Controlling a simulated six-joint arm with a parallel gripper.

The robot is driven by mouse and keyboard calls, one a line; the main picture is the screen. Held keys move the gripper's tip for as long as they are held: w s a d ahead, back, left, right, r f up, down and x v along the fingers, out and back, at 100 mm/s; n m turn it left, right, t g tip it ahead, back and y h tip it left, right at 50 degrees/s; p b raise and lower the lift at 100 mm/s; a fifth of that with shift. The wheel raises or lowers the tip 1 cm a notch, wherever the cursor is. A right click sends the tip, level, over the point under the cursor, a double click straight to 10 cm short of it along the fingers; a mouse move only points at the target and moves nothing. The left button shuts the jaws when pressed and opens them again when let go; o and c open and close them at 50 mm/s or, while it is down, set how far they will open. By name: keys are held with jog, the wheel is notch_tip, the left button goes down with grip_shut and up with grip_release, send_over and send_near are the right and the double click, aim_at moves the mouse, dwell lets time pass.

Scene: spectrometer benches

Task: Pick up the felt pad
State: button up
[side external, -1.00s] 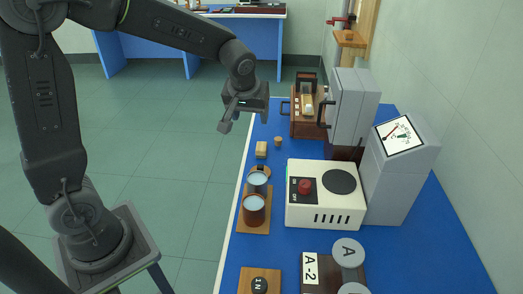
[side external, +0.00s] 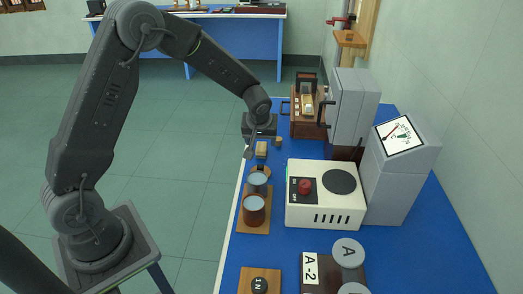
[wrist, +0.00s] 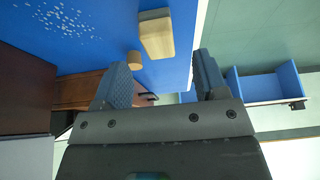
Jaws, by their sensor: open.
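The felt pad looks to be the small tan block (side external: 261,149) on the blue bench near its left edge. My gripper (side external: 249,152) is just left of the block in the side view, pointing down near the bench edge. Its two fingers stand apart in the wrist view (wrist: 163,75), with nothing held between them. I cannot tell the exact height of the fingertips over the bench.
A small cork-like piece (side external: 278,141) stands right of the block. Metal cups (side external: 254,208) on a wooden board are in front of it. A white hotplate (side external: 325,215), a grey cabinet (side external: 350,108) and a brown wooden device (side external: 306,122) stand to the right and behind.

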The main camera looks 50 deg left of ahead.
aim_at(261, 146)
jog(key=shift+x, duration=2.4)
jog(key=shift+c, duration=0.5)
jog(key=c, duration=0.9)
